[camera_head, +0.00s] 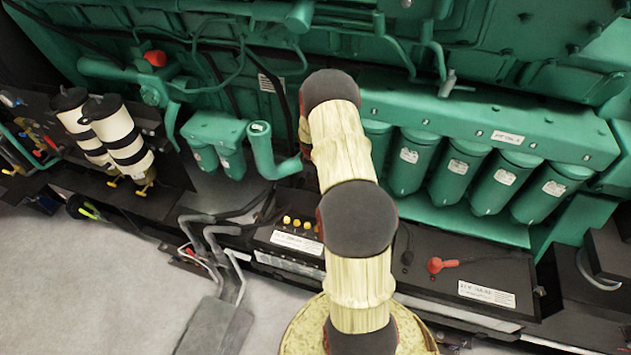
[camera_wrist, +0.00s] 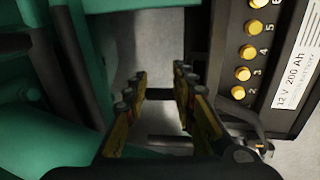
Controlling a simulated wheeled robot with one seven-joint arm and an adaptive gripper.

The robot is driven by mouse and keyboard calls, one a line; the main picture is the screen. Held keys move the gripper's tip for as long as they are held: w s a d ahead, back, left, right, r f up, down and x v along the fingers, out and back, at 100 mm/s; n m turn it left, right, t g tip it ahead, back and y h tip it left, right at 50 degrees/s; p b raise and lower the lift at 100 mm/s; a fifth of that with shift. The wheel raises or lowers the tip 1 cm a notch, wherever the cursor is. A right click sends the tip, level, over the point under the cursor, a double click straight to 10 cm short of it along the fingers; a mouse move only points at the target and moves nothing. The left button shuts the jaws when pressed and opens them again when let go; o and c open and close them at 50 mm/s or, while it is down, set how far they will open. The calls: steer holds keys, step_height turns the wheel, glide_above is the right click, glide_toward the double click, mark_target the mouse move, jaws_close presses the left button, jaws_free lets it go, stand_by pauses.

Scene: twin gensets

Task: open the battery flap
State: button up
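My gripper shows in the wrist view (camera_wrist: 160,78) with its two yellow-and-black fingers apart and nothing between them. A black battery with a row of yellow caps (camera_wrist: 245,74) and a white "12 V 200 Ah" label stands to the right of the fingers, apart from them. The same kind of capped battery (camera_head: 290,239) shows in the head view, left of my arm. A second black battery (camera_head: 475,272), with a red terminal cover (camera_head: 435,265) and a white label, lies right of my arm. I cannot make out which part is the flap. My arm hides my gripper in the head view.
A green engine with several green filter canisters (camera_head: 455,171) stands behind the batteries. A green elbow pipe (camera_head: 262,152) and grey hoses (camera_head: 212,240) are close to the capped battery. Two cream-and-black canisters (camera_head: 118,135) stand at left. Pale floor (camera_head: 90,290) is open at front left.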

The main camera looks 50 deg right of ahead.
steer(key=shift+d+f, duration=0.1)
steer(key=shift+f, duration=0.35)
steer(key=shift+w+r, duration=0.1)
steer(key=v, duration=0.8)
steer(key=shift+r, duration=0.3)
stand_by(0.4)
